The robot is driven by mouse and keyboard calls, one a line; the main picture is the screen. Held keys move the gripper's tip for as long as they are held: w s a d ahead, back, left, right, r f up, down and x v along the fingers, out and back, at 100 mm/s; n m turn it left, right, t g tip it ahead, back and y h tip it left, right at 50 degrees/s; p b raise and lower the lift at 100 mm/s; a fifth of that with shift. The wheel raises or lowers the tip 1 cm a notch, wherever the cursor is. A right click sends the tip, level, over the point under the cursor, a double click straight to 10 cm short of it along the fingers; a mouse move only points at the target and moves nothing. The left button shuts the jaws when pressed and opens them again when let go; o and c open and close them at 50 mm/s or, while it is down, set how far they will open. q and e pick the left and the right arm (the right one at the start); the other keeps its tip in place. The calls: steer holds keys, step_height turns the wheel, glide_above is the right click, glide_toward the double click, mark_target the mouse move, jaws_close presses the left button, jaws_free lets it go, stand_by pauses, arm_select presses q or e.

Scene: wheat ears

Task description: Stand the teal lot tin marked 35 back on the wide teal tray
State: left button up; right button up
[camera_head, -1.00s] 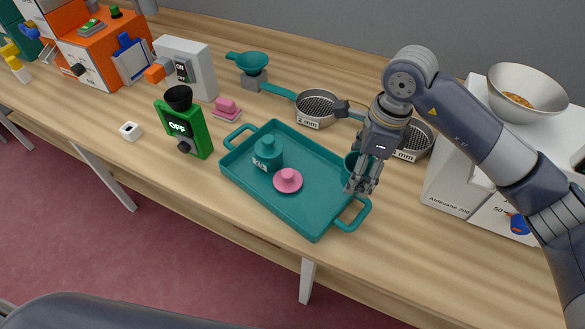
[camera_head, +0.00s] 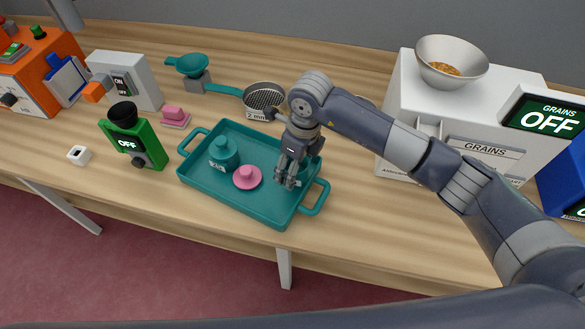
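The wide teal tray (camera_head: 240,203) lies on the wooden table, with a handle at each end. A teal tin with a knobbed lid (camera_head: 223,155) stands upright on its left part; its white label is too small to read. Another teal piece, perhaps a second tin (camera_head: 316,148), shows partly behind my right gripper at the tray's right end. My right gripper (camera_head: 285,183) points down over the right part of the tray, right of the pink lidded piece. Its fingers look close together; whether they hold anything is unclear. My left gripper is out of view.
A pink knobbed disc (camera_head: 247,178) lies on the tray. A green device reading OFF (camera_head: 135,143), a pink block (camera_head: 174,116) and a sieve (camera_head: 264,97) stand around it. A white grain machine (camera_head: 410,100) is at the right. Bare table lies in front right.

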step_height(320, 180, down, 2)
steer(key=shift+f+p, duration=0.15)
steer(key=shift+p, duration=0.25)
steer(key=shift+f, duration=0.35)
steer(key=o, duration=1.9)
steer(key=shift+r, duration=0.1)
steer(key=shift+r, duration=0.2)
steer(key=r+b, duration=0.1)
steer(key=r, duration=0.3)
steer(key=d+r+b, duration=0.1)
steer(key=r+b, duration=0.1)
steer(key=r, duration=0.1)
steer(key=r+b, duration=0.1)
steer(key=r, duration=0.3)
steer(key=shift+s+d+r, duration=0.2)
steer(key=shift+s+r, duration=0.1)
steer(key=shift+s, duration=0.1)
